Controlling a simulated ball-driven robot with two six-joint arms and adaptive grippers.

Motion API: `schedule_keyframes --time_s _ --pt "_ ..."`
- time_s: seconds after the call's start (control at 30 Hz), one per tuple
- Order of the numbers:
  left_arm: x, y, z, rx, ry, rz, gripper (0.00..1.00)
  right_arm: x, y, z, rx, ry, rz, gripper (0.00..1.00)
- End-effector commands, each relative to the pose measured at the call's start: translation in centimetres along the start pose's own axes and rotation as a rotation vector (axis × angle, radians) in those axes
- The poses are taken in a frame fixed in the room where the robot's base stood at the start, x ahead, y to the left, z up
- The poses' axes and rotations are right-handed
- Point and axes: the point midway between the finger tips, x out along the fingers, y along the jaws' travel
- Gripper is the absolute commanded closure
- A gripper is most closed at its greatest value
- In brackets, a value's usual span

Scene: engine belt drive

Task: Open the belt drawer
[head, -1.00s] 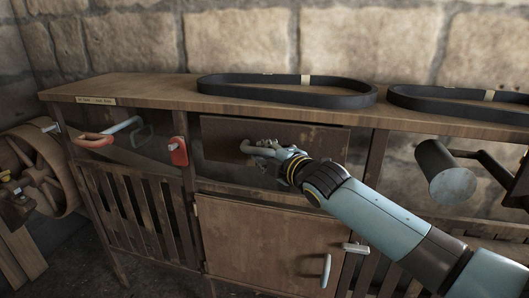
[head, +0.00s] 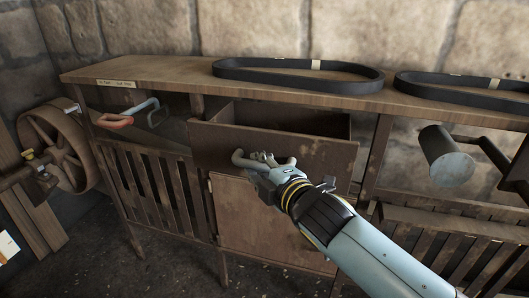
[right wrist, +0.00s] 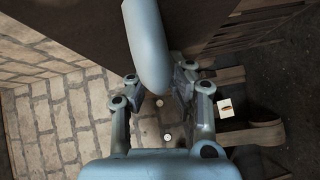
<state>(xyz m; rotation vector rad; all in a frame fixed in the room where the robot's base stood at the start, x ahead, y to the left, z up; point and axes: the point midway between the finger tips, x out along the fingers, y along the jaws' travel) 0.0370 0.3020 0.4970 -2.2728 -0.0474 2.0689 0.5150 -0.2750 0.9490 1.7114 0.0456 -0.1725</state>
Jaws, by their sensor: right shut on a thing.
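The belt drawer (head: 315,151) is a rusty brown drawer under the bench top. It stands out from the bench, and its open inside shows behind the front panel. My right gripper (head: 258,163) is shut on the pale grey drawer handle (head: 241,158) at the front. The right wrist view shows the handle (right wrist: 146,45) as a thick rounded bar at the fingers of my right gripper (right wrist: 158,92). Fingers partly hide the handle in the head view. My left gripper is not in view.
Two black belts (head: 300,88) (head: 465,105) lie on the wooden bench top (head: 180,75). A cabinet door (head: 235,212) is below the drawer. A lever with a red grip (head: 115,120) is at left, and a grey cylinder (head: 447,158) at right. The floor in front is clear.

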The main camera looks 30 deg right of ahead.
Motion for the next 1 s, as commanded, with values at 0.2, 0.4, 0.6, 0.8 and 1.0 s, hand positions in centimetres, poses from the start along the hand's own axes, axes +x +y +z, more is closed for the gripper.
schedule_keyframes --time_s 0.2,0.4,0.6,0.8,1.0 --pt "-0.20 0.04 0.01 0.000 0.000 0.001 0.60 -0.69 0.12 -0.85 0.002 0.003 0.008 1.00" --pt "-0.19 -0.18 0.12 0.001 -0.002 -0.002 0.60 -0.72 0.12 -0.88 0.001 0.004 0.008 1.00" --pt "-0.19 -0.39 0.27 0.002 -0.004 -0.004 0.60 -0.69 0.14 -0.88 0.002 0.003 0.008 0.74" --pt "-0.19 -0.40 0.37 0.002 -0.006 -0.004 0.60 -0.71 0.01 -0.83 0.000 0.002 0.005 0.58" --pt "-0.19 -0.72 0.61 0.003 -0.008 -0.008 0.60 -0.85 -0.09 -0.80 0.000 0.001 0.003 0.58"
